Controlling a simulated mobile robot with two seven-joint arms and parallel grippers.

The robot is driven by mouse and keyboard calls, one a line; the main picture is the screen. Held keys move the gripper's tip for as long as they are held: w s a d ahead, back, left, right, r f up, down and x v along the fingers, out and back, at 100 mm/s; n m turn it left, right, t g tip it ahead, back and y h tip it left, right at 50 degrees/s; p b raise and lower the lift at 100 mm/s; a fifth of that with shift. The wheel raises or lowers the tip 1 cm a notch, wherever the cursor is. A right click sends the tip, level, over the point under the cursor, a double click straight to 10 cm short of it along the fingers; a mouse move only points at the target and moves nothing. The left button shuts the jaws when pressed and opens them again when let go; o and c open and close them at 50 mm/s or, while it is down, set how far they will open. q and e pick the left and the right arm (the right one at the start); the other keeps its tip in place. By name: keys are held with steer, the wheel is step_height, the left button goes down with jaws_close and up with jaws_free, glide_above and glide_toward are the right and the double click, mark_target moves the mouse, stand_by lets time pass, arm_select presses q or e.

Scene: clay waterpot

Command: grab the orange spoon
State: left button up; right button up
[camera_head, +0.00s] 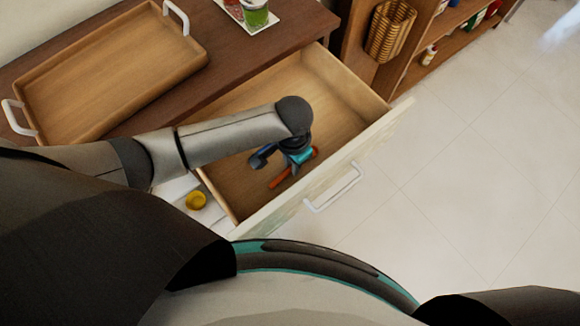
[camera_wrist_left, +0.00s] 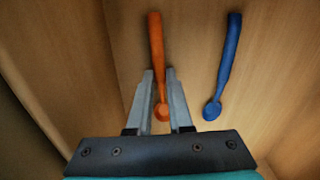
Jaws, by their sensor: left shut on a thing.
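The orange spoon (camera_wrist_left: 155,38) lies in the open wooden drawer, its bowl end between my left fingers in the left wrist view. Its ends also show beside the gripper in the head view (camera_head: 279,179). My left gripper (camera_wrist_left: 161,76) reaches down into the drawer, its two grey fingers shut on the spoon near its bowl. In the head view, the gripper (camera_head: 296,167) covers the middle of the spoon. My right gripper is not in view.
A blue spoon (camera_wrist_left: 229,55) lies right of the orange one. The drawer (camera_head: 341,97) has raised walls and a white front handle (camera_head: 335,190). A wooden tray (camera_head: 110,67) stands on the cabinet top. A yellow round thing (camera_head: 195,201) is left of the drawer.

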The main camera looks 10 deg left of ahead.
arm_select(q)
jaws_close()
